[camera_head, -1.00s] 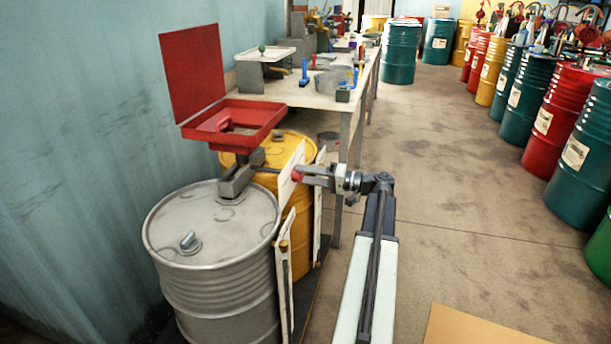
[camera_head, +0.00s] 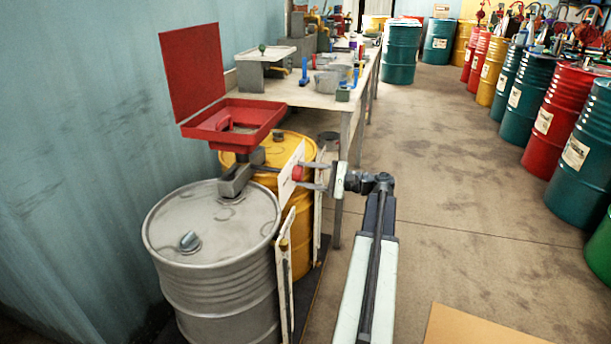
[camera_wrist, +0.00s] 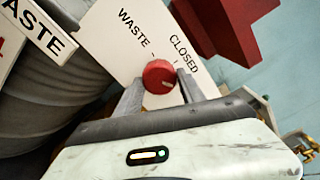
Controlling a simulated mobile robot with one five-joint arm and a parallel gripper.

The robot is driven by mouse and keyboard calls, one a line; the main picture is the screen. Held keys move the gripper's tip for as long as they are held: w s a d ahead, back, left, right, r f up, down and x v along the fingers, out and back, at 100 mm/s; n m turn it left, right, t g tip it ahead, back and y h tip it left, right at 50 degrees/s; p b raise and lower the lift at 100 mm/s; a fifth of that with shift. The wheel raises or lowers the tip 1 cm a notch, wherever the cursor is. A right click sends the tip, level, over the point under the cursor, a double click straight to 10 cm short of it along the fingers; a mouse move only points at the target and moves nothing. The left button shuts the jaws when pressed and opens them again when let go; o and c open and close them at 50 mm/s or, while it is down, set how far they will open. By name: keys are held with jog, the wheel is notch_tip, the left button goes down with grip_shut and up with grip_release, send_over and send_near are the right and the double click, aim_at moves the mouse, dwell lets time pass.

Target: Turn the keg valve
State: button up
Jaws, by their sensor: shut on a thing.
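The red round valve knob (camera_wrist: 160,76) sits on a white plate (camera_wrist: 110,32) printed WASTE and CLOSED. In the head view, the knob (camera_head: 298,173) is on the front of the plate (camera_head: 286,182), between the grey drum (camera_head: 215,225) and the yellow drum (camera_head: 290,155). My gripper (camera_head: 306,175) is shut on the knob, one finger on each side. The wrist view shows both fingers of my gripper (camera_wrist: 160,88) against it. A small pale mark shows on the knob's face; which label it points at is hard to tell.
A red open-lidded funnel tray (camera_head: 233,127) stands above the drums. Behind is a workbench (camera_head: 305,94) with containers and tools. Rows of coloured drums line the right side. The floor (camera_head: 460,215) in the middle is clear.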

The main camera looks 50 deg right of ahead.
jog(key=shift+f+m, duration=0.1)
jog(key=shift+m, duration=0.9)
jog(key=o, duration=1.4)
jog(key=shift+c, duration=0.2)
jog(key=v, duration=0.7)
jog(key=shift+s+d, duration=0.15)
jog(key=shift+s, duration=0.25)
